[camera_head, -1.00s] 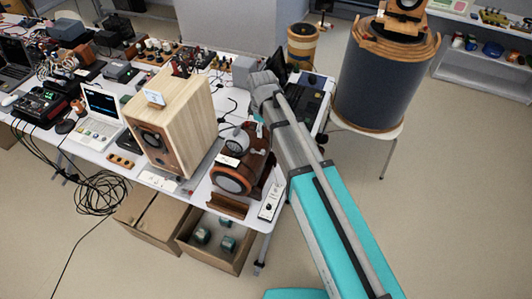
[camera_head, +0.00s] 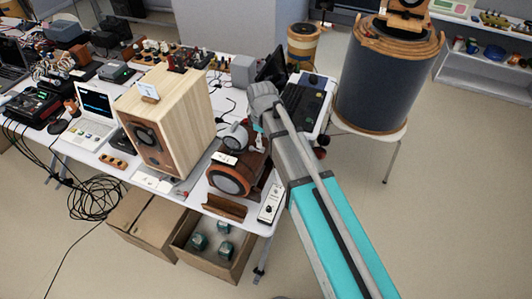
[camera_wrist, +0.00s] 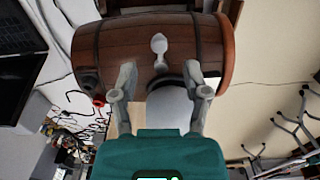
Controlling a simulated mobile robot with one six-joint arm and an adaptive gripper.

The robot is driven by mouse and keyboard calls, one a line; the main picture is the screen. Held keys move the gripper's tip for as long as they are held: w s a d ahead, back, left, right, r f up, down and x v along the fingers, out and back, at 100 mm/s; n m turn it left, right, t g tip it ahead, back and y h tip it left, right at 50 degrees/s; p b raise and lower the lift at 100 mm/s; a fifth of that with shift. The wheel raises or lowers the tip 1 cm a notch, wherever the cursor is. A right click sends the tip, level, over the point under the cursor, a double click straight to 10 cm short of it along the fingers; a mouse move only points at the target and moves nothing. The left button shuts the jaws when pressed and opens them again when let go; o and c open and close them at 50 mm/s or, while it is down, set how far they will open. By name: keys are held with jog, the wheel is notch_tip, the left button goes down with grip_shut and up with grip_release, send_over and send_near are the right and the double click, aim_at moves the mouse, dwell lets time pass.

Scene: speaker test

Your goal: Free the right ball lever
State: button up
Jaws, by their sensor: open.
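The brown wooden barrel-shaped speaker (camera_head: 246,178) lies on its side at the table's front right, its round face toward the lower left. In the wrist view the barrel's dark-banded side (camera_wrist: 120,47) spans the top. A small pale lever with a rounded end (camera_wrist: 158,44) stands out on the barrel's side, beyond my fingertips. A larger grey-white rounded part (camera_wrist: 168,108) shows between my fingers; I cannot tell whether it is a ball lever. My gripper (camera_wrist: 160,78) is open, its fingers spread close to the barrel. In the head view my arm partly hides it.
A pale wooden box speaker (camera_head: 168,112) stands left of the barrel. A white control strip (camera_head: 270,204) and a small brown tray (camera_head: 225,207) lie in front. A keyboard (camera_head: 301,103) is behind my arm. A large dark drum (camera_head: 380,82) stands at right. Open floor lies at lower right.

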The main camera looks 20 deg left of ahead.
jog(key=shift+f+b, duration=2.35)
jog(key=shift+f, duration=0.35)
